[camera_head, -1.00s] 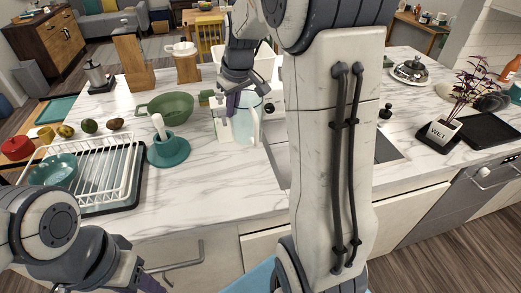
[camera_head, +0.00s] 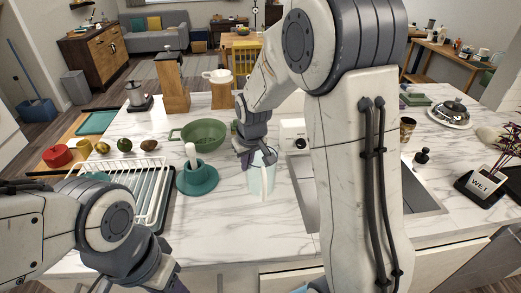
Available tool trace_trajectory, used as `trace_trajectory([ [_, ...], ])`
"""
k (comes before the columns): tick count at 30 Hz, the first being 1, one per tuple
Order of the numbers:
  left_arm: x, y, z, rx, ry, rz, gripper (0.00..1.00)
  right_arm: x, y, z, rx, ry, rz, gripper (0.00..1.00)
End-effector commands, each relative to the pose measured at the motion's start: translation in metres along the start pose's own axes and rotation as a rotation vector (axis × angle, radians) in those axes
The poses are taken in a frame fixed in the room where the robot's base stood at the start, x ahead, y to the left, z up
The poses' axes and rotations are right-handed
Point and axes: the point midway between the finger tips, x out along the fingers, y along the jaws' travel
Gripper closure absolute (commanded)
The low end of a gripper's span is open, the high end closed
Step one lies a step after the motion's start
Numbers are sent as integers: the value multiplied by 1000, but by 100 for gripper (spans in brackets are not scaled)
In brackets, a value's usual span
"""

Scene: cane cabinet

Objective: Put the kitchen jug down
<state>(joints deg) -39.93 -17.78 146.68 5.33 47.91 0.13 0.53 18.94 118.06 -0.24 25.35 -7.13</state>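The kitchen jug (camera_head: 264,182) is a clear, pale blue vessel near the counter's front middle. It looks upright. My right gripper (camera_head: 247,160) reaches down to its upper left side, and the fingers look closed on the jug there. The fingertips partly overlap the jug, so the exact hold is hidden. I cannot tell whether the jug's base touches the counter. My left gripper (camera_head: 165,276) is low at the bottom left, away from the jug and partly cut off, so its fingers cannot be read.
A teal holder (camera_head: 197,179) stands left of the jug, with a green colander (camera_head: 203,134) behind it. A dish rack (camera_head: 128,180) is farther left. A white appliance (camera_head: 293,134) stands behind right, near the sink (camera_head: 303,190). Bare marble (camera_head: 215,228) lies in front.

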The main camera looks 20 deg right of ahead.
Motion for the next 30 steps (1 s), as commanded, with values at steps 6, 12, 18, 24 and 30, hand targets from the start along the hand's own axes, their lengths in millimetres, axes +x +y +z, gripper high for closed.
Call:
trace_trajectory([
  [6,-5,0,0,0,0,0,50,7,-11,-2,-2,6,0,100],
  [12,-14,1,-1,-1,0,0,50,30,-12,6,-3,2,-1,100],
  [18,-16,1,-1,-1,0,0,50,43,-13,9,-2,7,-1,100],
  [24,-15,1,-1,-1,0,0,50,43,-13,9,-3,8,0,100],
  [30,-14,1,-1,-1,0,0,50,45,-13,11,-2,2,-1,66],
])
